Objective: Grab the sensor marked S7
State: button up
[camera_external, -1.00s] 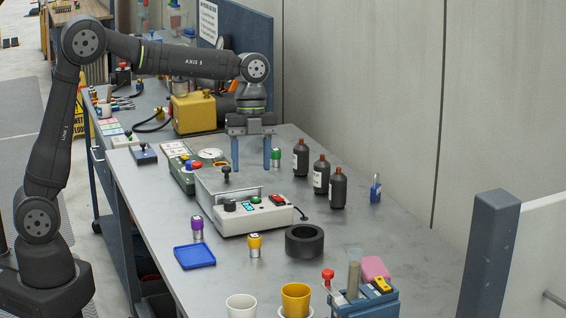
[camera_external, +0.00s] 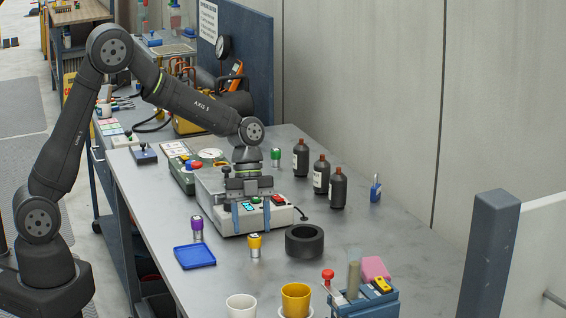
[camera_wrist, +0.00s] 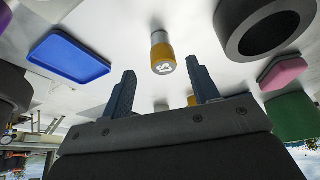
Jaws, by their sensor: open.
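Three small silver cylinders with coloured caps, which look like sensors, stand upright on the bench: a yellow-capped one (camera_external: 255,244), a purple-capped one (camera_external: 197,228) and a green-capped one (camera_external: 276,156). The yellow-capped sensor also shows in the wrist view (camera_wrist: 162,54), beyond and between my fingertips, with a white mark on its cap that I cannot read for sure. My gripper (camera_external: 251,220) is open and empty, pointing down in front of the grey control box, above and behind the yellow-capped sensor. Its two fingers show in the wrist view (camera_wrist: 160,75). No S7 mark is legible.
The control box (camera_external: 277,217) stands right by my gripper. A black ring (camera_external: 305,241) lies right of the yellow-capped sensor, a blue tray (camera_external: 194,257) left. Two cups, including a yellow one (camera_external: 295,299), and a blue rack (camera_external: 366,304) stand in front. Dark bottles (camera_external: 338,190) stand behind right.

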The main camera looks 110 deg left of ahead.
aim_at(254, 235)
jog(key=shift+x, duration=2.7)
jog(key=shift+w+a, duration=0.1)
jog(key=c, duration=1.1)
jog(key=shift+r, duration=0.1)
